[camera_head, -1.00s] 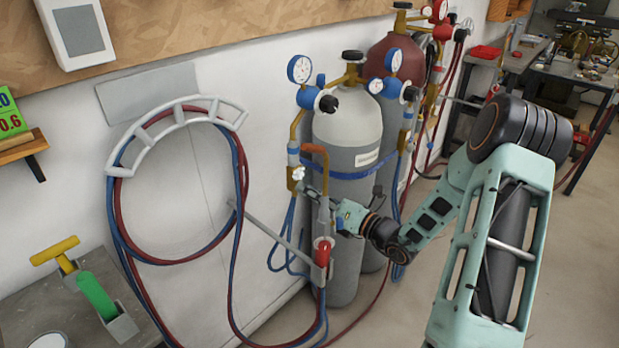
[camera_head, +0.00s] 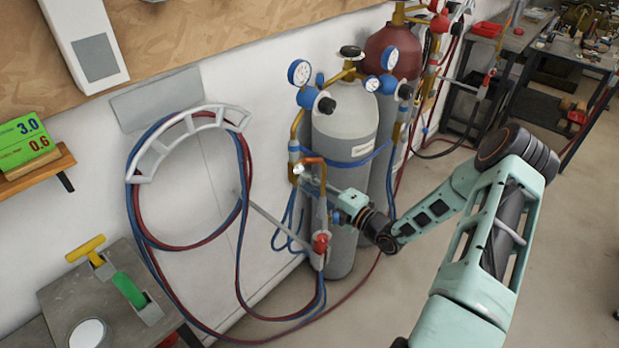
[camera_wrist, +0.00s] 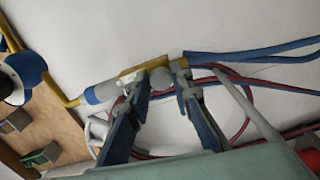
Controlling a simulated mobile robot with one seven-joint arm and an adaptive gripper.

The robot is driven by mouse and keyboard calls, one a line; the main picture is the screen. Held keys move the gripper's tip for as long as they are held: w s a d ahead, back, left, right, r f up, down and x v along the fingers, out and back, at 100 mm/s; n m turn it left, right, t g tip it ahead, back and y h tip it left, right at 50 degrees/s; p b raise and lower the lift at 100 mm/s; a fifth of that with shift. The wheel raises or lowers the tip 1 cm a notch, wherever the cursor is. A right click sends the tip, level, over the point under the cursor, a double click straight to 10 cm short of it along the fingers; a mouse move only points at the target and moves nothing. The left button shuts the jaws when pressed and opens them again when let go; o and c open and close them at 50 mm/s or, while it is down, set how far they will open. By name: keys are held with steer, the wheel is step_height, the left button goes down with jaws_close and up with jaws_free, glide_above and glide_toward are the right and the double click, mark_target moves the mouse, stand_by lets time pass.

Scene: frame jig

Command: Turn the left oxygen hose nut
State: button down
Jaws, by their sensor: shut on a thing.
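The left oxygen hose nut (camera_wrist: 160,77) is a small silver fitting at the end of a brass piece (camera_wrist: 136,73) in the wrist view. In the head view it is a tiny bright spot (camera_head: 298,169) below the left regulator of the front grey cylinder (camera_head: 345,130). My gripper (camera_wrist: 160,82) has one finger on each side of the nut and is shut on it. In the head view my gripper (camera_head: 306,178) reaches the fitting from the right. The exact finger contact is too small to see there. Blue hoses (camera_wrist: 250,56) run right from the fitting.
A copper-coloured pipe (camera_head: 314,161) and a red-handled valve (camera_head: 321,243) on a wall arm stand close to my gripper. Coiled red and blue hoses hang on a white rack (camera_head: 185,125) at left. A dark red cylinder (camera_head: 393,50) stands behind. Floor at right is clear.

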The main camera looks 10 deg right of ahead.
steer(key=m+p, duration=0.2)
steer(key=m, duration=0.3)
steer(key=shift+f, duration=0.1)
stand_by(0.5)
steer(key=c, duration=1.7)
jaws_free()
steer(key=shift+m, duration=0.3)
steer(key=shift+s, duration=0.1)
steer(key=v, duration=1.2)
